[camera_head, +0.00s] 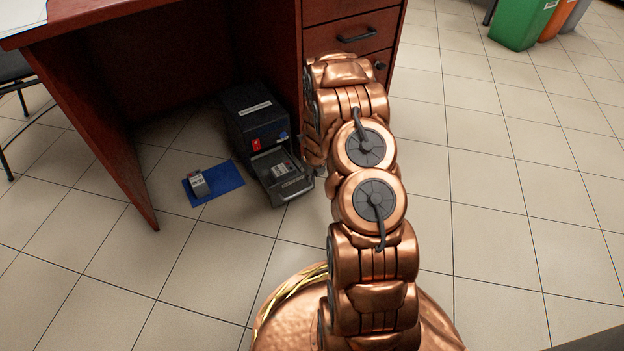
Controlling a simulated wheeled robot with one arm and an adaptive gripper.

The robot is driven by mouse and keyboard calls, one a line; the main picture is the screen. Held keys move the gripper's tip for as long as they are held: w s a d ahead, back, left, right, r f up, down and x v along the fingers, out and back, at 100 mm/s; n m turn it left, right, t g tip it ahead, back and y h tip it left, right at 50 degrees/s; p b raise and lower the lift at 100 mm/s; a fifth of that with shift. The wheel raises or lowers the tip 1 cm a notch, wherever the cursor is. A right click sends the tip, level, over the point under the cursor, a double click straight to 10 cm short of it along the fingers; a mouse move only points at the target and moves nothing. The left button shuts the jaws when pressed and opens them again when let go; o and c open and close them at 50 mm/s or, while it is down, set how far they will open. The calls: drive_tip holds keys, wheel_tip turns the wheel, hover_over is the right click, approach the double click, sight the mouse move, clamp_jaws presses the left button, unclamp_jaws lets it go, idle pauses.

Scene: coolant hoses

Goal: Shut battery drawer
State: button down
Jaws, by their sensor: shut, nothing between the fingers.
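A dark box-shaped unit (254,118) stands on the floor under the desk, with a white label on top and a red switch and a blue button on its front. Its battery drawer (292,192) is pulled out at the bottom front, toward the camera. A grey battery with a pale label (280,170) lies in the drawer. My copper arm reaches up the picture and bends down just right of the drawer. My gripper is hidden behind the arm's links, so its fingers and any contact with the drawer do not show.
A second grey battery (198,183) sits on a blue mat (228,180) left of the unit. The red-brown desk has a side panel (95,135) at left and a drawer cabinet (352,12) behind my arm. Tiled floor in front is clear. Bins (522,22) stand far right.

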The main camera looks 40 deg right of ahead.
drive_tip(key=shift+w, duration=0.6)
drive_tip(key=shift+w, duration=0.1)
